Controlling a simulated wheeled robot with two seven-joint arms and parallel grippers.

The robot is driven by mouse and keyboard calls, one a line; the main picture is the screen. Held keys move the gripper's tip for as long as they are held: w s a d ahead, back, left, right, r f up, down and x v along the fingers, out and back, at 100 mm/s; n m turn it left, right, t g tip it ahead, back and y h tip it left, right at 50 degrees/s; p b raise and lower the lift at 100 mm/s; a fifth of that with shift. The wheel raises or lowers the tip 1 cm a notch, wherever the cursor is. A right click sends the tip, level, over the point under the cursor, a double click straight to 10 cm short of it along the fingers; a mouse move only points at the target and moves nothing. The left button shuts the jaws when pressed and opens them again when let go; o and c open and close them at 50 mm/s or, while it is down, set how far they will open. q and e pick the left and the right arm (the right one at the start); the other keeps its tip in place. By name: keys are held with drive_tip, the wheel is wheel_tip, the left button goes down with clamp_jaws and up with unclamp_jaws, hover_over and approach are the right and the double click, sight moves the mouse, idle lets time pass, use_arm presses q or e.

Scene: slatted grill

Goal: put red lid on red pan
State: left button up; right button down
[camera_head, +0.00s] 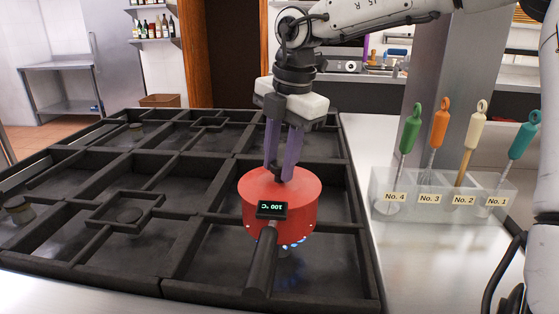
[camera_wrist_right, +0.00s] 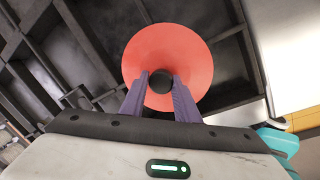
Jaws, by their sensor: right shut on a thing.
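The red pan (camera_head: 267,222) sits on the grill at the right front, its black handle (camera_head: 261,263) pointing toward me and a small display reading 100 °C at the handle's root. The red lid (camera_head: 300,184) lies over the pan's top, level as far as I can tell; whether it is fully seated is hard to see. My right gripper (camera_head: 281,176) comes down from above and is shut on the lid's dark knob. In the right wrist view the knob (camera_wrist_right: 160,81) is between the purple fingers, at the middle of the lid. My left gripper is out of view.
The slatted grill (camera_head: 172,288) spreads left of the pan, with blue flame under the pan. A clear holder (camera_head: 445,195) with several coloured-handled utensils, labelled No. 1 to No. 4, stands on the counter at right. The counter (camera_head: 400,270) between is clear.

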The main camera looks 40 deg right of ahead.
drive_tip(key=c, duration=1.3)
unclamp_jaws()
drive_tip(key=shift+r, duration=0.3)
drive_tip(key=r, duration=0.3)
drive_tip(key=s+r, duration=0.1)
drive_tip(key=r, duration=0.5)
drive_tip(key=shift+s+p, duration=0.3)
drive_tip(key=shift+s, duration=0.05)
drive_tip(key=shift+s+r, duration=0.1)
drive_tip(key=shift+r, duration=0.25)
